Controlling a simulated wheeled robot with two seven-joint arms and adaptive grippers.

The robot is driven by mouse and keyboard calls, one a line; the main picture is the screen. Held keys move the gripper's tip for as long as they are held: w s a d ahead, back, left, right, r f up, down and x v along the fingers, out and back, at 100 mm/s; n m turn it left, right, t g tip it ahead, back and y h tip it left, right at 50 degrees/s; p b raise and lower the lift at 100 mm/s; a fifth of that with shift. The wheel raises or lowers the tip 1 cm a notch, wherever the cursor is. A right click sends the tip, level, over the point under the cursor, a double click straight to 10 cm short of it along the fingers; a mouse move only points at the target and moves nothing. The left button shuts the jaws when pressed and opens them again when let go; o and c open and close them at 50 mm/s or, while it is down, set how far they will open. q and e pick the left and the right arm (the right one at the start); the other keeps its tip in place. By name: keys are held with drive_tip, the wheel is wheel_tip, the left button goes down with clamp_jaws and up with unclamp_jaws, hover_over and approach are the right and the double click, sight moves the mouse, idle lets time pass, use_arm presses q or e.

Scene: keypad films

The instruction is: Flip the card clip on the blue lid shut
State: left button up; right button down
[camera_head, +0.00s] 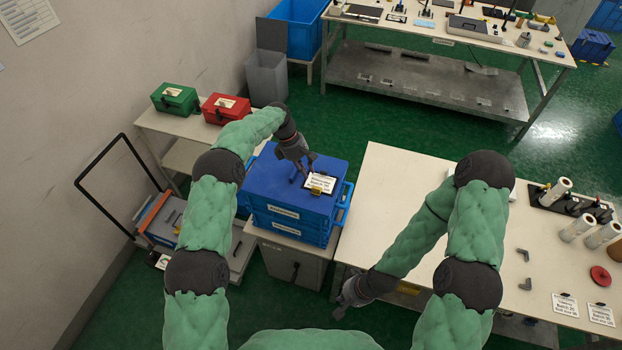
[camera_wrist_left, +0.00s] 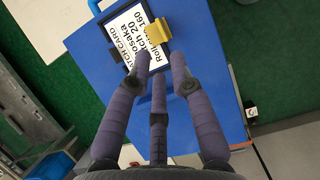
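A small gold clip (camera_head: 316,191) is at the card's edge. In the left wrist view the clip (camera_wrist_left: 155,29) overlaps the card (camera_wrist_left: 118,30) and appears raised, but its exact angle is unclear. My left gripper (camera_head: 308,170) is above the card; the left wrist view shows its purple fingers (camera_wrist_left: 159,72) spread and empty, pointing at the clip. My right gripper (camera_head: 346,303) is low by the bench, its fingers unclear.
Green (camera_head: 175,99) and red (camera_head: 225,108) boxes sit on a shelf behind the crates. A trolley with a dark handle (camera_head: 105,150) stands at left.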

use_arm(q)
drive_tip(key=shift+v, duration=1.55)
drive_tip(key=shift+f, duration=0.1)
